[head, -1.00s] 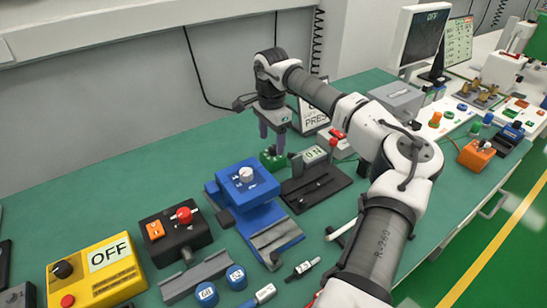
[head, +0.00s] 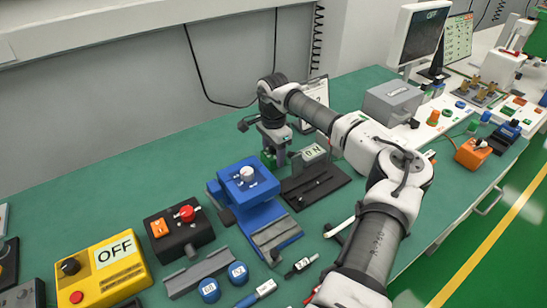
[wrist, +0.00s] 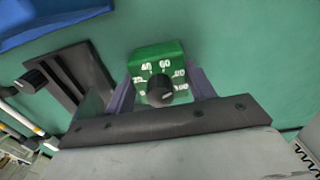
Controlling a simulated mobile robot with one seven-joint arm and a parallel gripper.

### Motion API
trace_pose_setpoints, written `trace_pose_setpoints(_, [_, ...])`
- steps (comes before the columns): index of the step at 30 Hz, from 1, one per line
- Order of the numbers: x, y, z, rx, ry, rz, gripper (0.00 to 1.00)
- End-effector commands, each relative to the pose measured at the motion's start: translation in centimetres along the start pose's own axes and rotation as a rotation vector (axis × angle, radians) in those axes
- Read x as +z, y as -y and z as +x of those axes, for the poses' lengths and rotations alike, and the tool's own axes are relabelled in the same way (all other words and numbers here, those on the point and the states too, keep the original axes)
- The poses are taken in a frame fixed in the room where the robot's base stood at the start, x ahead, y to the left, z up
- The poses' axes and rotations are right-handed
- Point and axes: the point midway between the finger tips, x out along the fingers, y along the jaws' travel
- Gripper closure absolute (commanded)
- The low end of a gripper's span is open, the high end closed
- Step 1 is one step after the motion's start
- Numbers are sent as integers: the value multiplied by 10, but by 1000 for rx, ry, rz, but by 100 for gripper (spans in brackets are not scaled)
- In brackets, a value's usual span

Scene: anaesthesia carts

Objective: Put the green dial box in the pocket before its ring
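The green dial box (head: 268,159) stands on the bench behind the blue device, partly hidden by my gripper (head: 276,150). In the wrist view the green dial box (wrist: 157,55) has a black knob and white scale marks. My gripper (wrist: 162,84) is low over it, with one purple finger at each side. The fingers lie close along its sides; whether they press on it I cannot tell. I cannot make out which pocket and ring belong to it; a white panel (head: 428,134) with small coloured parts is at the right.
The blue device (head: 262,215) and a black fixture (head: 318,188) with an ON plate stand close to the box. A grey box (head: 392,103) and an orange box (head: 472,153) are at the right. Yellow (head: 103,283) and black (head: 178,232) control boxes stand at the left. Bare bench lies at the back left.

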Motion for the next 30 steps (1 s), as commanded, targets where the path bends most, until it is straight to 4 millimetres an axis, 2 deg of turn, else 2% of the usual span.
trace_pose_setpoints(1, [0, 0, 0, 0, 0, 0, 67])
trace_pose_setpoints(6, [0, 0, -2, -1, 0, 0, 90])
trace_pose_setpoints(7, [0, 0, -2, -1, 0, 0, 91])
trace_pose_setpoints(14, [0, 0, -3, -1, -1, 0, 91])
trace_pose_setpoints(19, [0, 0, -12, -1, -1, 0, 91])
trace_pose_setpoints(23, [0, 1, -30, -3, -2, 0, 91])
trace_pose_setpoints(30, [0, 1, -85, -4, -4, -1, 91])
